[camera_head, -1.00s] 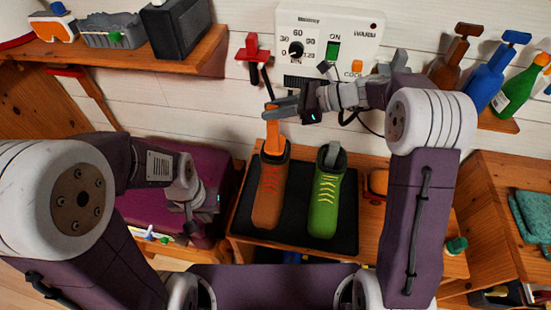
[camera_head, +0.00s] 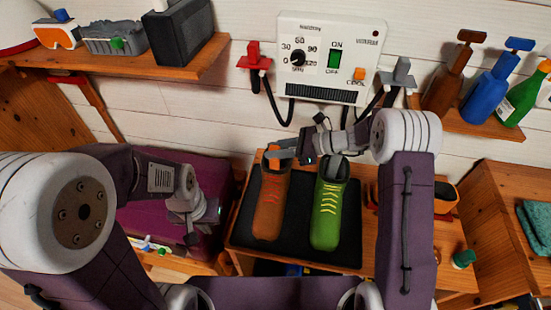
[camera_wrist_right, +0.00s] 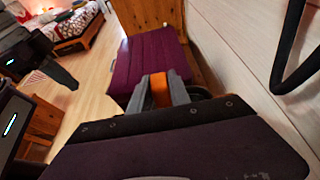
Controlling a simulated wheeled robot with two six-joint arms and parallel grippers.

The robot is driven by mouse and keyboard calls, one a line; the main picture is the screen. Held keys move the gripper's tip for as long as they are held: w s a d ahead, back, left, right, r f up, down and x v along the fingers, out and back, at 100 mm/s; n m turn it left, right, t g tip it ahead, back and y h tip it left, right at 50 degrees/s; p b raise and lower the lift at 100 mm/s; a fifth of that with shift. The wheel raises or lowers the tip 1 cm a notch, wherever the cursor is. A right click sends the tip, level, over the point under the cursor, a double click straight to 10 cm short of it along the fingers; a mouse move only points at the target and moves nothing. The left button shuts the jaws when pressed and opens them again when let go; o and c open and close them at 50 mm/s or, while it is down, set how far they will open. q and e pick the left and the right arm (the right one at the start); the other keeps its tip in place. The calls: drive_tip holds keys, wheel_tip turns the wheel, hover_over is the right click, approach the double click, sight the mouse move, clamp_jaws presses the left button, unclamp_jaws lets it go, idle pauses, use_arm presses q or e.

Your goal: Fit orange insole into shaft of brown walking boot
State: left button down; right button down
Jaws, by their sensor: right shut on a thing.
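The brown walking boot (camera_head: 268,208) stands upright on a dark mat (camera_head: 295,252), its shaft opening toward the wall. My right gripper (camera_head: 276,154) is at the top of its shaft. It is shut on the orange insole (camera_wrist_right: 160,91), which shows between the fingers in the right wrist view. In the head view most of the insole is hidden, with only a little orange at the gripper; it appears to be down in the shaft, but how deep I cannot tell. My left gripper (camera_head: 191,237) hangs left of the mat, apart from the boots; its fingers are too small to judge.
A green boot (camera_head: 328,216) with a grey piece in its shaft stands close right of the brown one. A control box (camera_head: 330,60) with cables hangs on the wall behind. Spray bottles (camera_head: 485,90) stand on the right shelf. A purple bench (camera_head: 150,215) is at left.

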sight(276, 160)
drive_tip(key=shift+f, duration=1.85)
drive_tip(key=shift+f+b, duration=0.1)
drive_tip(key=shift+b, duration=0.2)
drive_tip(key=c, duration=1.2)
unclamp_jaws()
